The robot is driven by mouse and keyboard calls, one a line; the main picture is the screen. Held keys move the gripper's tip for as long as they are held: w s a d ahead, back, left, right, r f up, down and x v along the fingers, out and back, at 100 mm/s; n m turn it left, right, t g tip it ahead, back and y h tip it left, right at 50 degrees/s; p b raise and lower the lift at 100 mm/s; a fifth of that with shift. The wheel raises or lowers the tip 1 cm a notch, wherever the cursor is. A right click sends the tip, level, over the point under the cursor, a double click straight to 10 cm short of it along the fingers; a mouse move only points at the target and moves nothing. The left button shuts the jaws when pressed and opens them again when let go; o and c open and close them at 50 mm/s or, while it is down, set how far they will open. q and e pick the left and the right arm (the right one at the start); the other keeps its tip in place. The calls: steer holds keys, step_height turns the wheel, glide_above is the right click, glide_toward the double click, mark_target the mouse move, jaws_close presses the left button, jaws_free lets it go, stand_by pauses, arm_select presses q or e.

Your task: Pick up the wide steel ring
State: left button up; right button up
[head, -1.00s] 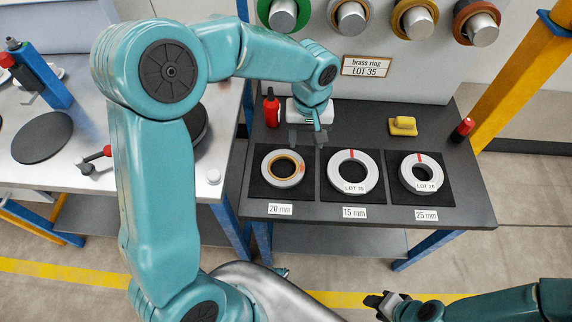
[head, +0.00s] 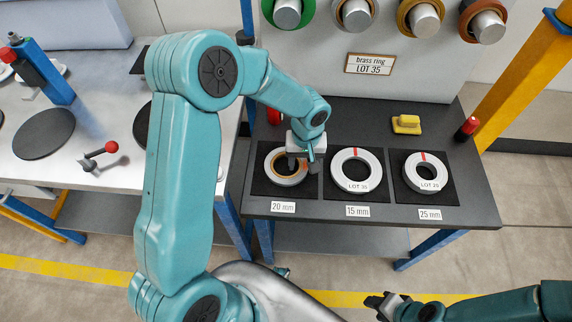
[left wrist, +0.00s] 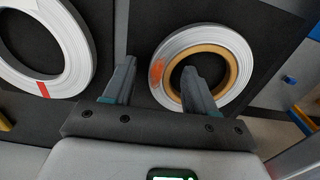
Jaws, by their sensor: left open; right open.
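Three pale rings lie flat on black mats on the dark bench. The ring at the 20 mm label (head: 292,179) has a brass-coloured inner band and an orange mark. The 15 mm ring (head: 338,181) and 25 mm ring (head: 410,180) have red marks and lot labels. Which one is the wide steel ring is not clear. My left gripper (head: 301,165) is open above the 20 mm ring, hiding part of it. In the left wrist view (left wrist: 158,66), one finger is over that ring's hole, the other outside its rim; contact cannot be told. My right gripper (head: 380,302) is open and empty, away from the bench.
Coils hang on the panel above, by a "brass ring LOT 35" sign (head: 370,64). A white table (head: 60,170) is at left.

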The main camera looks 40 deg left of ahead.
arm_select(q)
jaws_close()
steer(key=shift+r, duration=0.1)
